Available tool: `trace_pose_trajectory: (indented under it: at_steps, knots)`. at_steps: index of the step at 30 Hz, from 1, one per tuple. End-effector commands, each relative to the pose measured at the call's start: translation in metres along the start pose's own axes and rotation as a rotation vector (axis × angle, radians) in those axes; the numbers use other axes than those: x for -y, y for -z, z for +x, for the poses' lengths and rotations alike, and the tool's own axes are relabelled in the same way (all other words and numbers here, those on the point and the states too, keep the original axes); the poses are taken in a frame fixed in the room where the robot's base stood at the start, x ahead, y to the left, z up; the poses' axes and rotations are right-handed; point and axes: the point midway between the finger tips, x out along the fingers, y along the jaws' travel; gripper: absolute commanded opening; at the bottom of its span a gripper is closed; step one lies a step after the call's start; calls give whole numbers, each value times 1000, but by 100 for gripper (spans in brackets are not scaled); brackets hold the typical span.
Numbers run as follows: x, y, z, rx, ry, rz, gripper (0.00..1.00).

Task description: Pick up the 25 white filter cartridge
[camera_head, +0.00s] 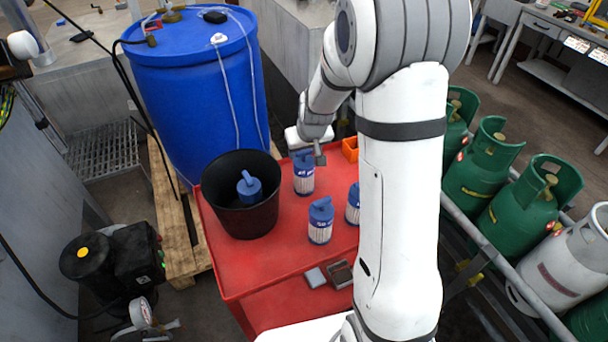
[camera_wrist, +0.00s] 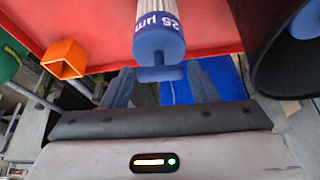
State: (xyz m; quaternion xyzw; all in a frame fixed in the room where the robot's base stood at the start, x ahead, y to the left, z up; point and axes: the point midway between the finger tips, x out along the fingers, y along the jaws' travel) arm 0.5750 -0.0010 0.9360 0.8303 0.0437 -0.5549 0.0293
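A white filter cartridge with a blue cap and a "25 µm" label (camera_wrist: 157,22) shows at the top middle of the wrist view. In the head view it appears to be the upright cartridge (camera_head: 304,176) at the far side of the red table. My gripper (camera_head: 317,153) is close to its top. In the wrist view my gripper (camera_wrist: 160,88) is open, and the blue cap's T-shaped handle (camera_wrist: 160,73) lies in line with the gap, with space on both sides. Two similar cartridges stand nearer, one in front (camera_head: 320,222) and one (camera_head: 353,206) partly behind my arm.
A black bucket (camera_head: 221,220) holding a blue-capped item (camera_head: 249,187) stands on the table's (camera_head: 250,262) left side. An orange box (camera_head: 350,149) is at the back right, and two small flat items (camera_head: 328,275) lie in front. A blue drum (camera_head: 200,95) stands behind the bucket.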

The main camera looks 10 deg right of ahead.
Motion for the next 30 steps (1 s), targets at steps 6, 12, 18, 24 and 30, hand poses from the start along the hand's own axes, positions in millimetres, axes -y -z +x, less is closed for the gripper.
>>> trace_pose_trajectory:
  at_steps: [6,12,18,24,30]
  knots:
    - [0,0,0,0,0,0,36]
    - [-1,0,0,0,0,1,19]
    - [-1,0,0,-1,-1,1,4]
    - [-1,1,-1,-1,-1,1,4]
    - [-1,10,-22,-7,-1,1,4]
